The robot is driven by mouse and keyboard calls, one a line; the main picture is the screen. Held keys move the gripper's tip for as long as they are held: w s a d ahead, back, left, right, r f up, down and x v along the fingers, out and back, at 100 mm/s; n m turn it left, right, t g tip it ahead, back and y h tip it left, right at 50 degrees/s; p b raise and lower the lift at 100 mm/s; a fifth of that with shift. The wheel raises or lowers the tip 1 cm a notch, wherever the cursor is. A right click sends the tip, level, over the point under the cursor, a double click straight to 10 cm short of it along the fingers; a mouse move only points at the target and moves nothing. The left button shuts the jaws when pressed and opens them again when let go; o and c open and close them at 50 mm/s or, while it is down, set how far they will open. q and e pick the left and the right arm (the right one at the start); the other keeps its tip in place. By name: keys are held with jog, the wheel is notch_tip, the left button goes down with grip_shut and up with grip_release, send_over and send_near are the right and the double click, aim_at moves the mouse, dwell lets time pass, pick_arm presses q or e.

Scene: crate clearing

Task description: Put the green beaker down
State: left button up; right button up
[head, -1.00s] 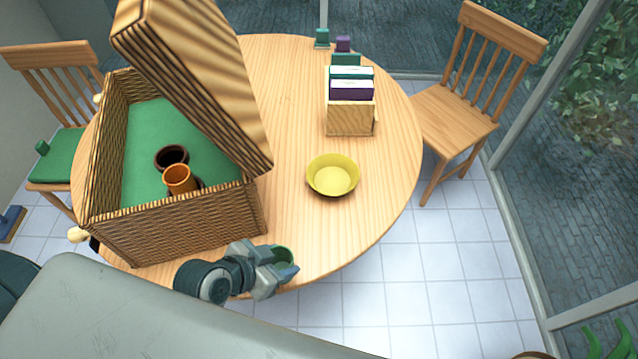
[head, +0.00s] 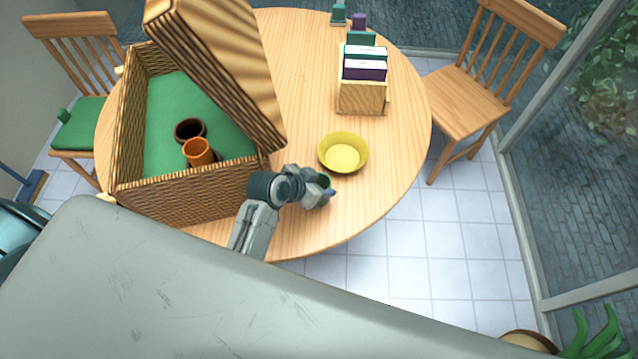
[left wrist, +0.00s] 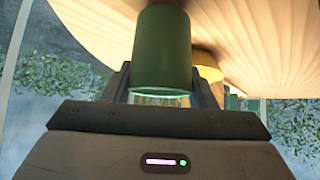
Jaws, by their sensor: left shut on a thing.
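The green beaker (left wrist: 162,50) is between the fingers of my left gripper (left wrist: 165,88) in the left wrist view. In the head view my left gripper (head: 322,188) is shut on it, and only a bit of the beaker (head: 325,181) shows there. The gripper is over the table (head: 300,232), just in front of the yellow bowl (head: 343,153). I cannot tell whether the beaker touches the tabletop. My right gripper is not in view.
A wicker crate (head: 185,190) with its lid (head: 215,65) tilted open stands left of my gripper. It holds an orange cup (head: 198,152) and a dark brown cup (head: 190,130). A wooden box (head: 361,98) with packets stands behind the bowl. The table's right front is clear.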

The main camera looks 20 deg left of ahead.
pick_arm(q)
jog(key=shift+f, duration=0.75)
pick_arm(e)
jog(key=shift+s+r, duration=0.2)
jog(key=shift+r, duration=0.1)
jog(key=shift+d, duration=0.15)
pick_arm(q)
jog(key=shift+f, duration=0.2)
jog(key=o, duration=1)
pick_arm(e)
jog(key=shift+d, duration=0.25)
pick_arm(q)
jog(key=shift+r, duration=0.1)
jog(key=b+v, duration=0.1)
jog(key=v, duration=1.1)
jog(key=shift+s+r, duration=0.1)
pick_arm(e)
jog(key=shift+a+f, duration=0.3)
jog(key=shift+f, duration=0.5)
